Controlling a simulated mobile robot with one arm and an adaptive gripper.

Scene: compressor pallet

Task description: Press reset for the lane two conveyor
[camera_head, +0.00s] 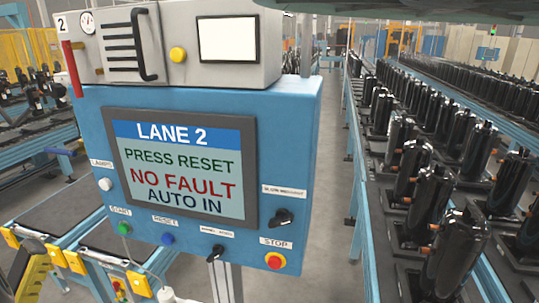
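The blue lane two control box (288,150) stands close in front at the left centre. Its screen (185,165) reads "LANE 2, PRESS RESET, NO FAULT, AUTO IN". The blue reset button (167,239) sits below the screen, under a label reading RESET. A green start button (124,229) is to its left. I see no gripper in this view, and nothing covers the reset button.
A grey unit (235,80) with a gauge, handle and yellow button sits on top of the box. Conveyors with rows of black compressors (455,235) run along the right. A grey floor aisle (320,220) lies between them and the box. Yellow-bracketed conveyor parts (75,260) are at lower left.

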